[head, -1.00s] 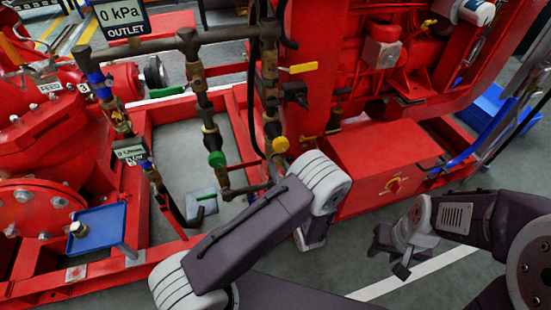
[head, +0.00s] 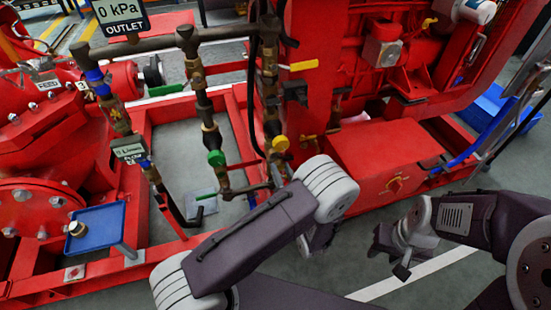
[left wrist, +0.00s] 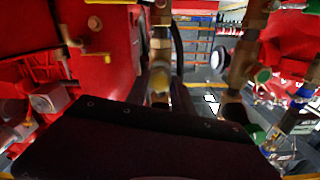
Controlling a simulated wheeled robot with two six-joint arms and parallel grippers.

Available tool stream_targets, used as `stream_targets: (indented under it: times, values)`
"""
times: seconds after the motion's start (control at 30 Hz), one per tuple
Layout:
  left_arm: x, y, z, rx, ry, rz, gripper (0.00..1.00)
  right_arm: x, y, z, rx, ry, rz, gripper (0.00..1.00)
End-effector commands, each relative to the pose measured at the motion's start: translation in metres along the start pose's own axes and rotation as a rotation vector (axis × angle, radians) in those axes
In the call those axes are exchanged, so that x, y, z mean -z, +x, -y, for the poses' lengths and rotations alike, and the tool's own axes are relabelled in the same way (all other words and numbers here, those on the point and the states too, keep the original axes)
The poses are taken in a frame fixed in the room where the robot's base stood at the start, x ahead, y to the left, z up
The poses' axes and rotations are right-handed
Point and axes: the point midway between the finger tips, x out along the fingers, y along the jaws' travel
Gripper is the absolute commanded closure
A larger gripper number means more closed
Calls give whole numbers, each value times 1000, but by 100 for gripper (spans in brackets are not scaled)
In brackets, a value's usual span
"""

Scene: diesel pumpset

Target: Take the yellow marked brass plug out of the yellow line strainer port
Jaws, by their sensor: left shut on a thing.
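The yellow line pipe (head: 272,100) stands upright against the red engine frame, with a yellow round cap (head: 279,143) low on it. In the left wrist view a brass fitting (left wrist: 160,85) of a pipe shows beyond the dark hand. My left gripper (left wrist: 150,140) is shut, close to the lower end of this pipe; its fingertips and the brass plug are hidden. In the head view my left arm covers most of that hand. My right gripper (head: 392,256) hangs apart at the right over the floor; its jaw gap is unclear.
A blue tray (head: 105,219) at the left holds a small brass-coloured piece (head: 77,229). The green-marked pipe (head: 204,95) stands left of the yellow line. A yellow lever (head: 303,66) sticks out above. The red base frame (head: 150,257) surrounds the pipes.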

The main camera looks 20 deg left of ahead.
Motion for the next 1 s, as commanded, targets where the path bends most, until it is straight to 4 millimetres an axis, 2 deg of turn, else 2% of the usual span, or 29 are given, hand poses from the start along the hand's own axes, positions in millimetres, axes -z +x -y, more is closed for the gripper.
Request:
stream_targets:
  times: [0.23,0.6,1.0]
  values:
    - [-2,-16,0,-1,-2,-1,100,-1,12,0,0,0,0,60]
    - [0,-38,0,-1,-1,-1,100,-2,19,0,0,0,0,60]
    - [0,-40,0,1,-1,-1,100,-2,19,0,0,0,0,60]
